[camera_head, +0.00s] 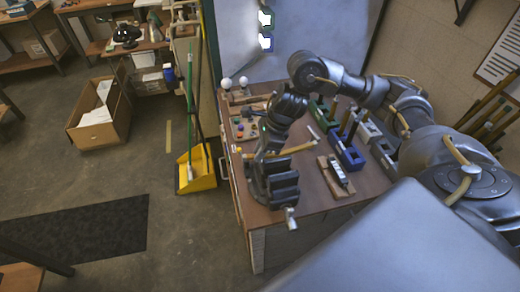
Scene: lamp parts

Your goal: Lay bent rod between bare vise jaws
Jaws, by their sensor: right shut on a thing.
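A thin tan rod (298,149) runs roughly across the picture above the left front part of the workbench. My right gripper (265,152) points downward and is shut on the rod, nearer its left end; the fingertips are hard to make out. A dark bench vise (276,186) stands at the bench's front left, just below the rod in the picture, with a light metal handle end (291,218) towards me. The rod appears to be above the vise; I cannot tell whether they touch. The bend in the rod is not clear. My left gripper is not in view.
Blue (347,157) and green (322,116) blocks stand right of the vise on the workbench (312,208). A wooden board (332,182) with a dark-and-light part lies near them. Small coloured parts sit on a tray (238,132) at left. A yellow dustpan (197,172) stands beside the bench.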

